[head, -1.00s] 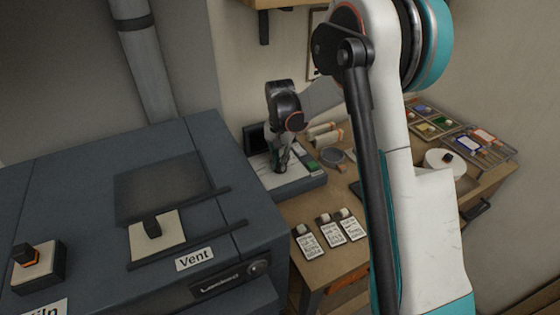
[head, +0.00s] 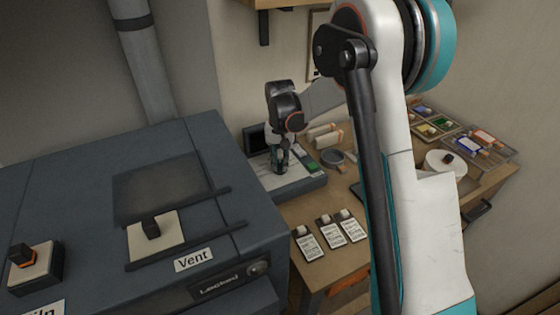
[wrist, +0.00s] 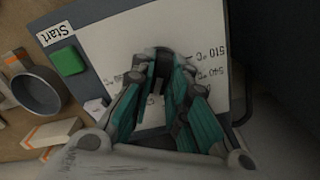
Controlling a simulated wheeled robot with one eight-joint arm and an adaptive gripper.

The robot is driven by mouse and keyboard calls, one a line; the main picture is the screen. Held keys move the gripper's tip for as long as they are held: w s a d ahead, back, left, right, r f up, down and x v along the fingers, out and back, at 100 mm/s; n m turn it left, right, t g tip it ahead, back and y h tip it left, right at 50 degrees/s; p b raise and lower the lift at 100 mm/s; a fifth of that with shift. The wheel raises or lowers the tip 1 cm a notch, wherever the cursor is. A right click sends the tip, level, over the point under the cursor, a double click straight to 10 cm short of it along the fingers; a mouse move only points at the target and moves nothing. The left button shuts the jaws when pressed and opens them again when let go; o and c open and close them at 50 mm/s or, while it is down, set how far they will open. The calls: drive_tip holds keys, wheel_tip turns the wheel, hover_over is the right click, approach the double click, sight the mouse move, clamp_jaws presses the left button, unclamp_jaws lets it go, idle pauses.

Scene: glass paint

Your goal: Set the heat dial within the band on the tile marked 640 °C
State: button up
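My gripper (head: 280,166) points down over a white panel (head: 297,182) on a grey box on the bench. Upside-down marks reading 510 °C (wrist: 210,50) and 540 (wrist: 208,75) show beside the fingers. I cannot make out a 640 °C mark or its band.
A green button (wrist: 67,62) sits by a Start label (wrist: 55,33). Several small labelled cards (head: 331,237) lie in front of the box. The dark kiln (head: 80,170) with a Vent label (head: 194,260) fills the left.

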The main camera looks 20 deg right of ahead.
sight(280, 163)
drive_tip(key=o, duration=0.4)
drive_tip(key=shift+o, duration=0.2)
wheel_tip(280, 163, up, 12)
idle(0.5)
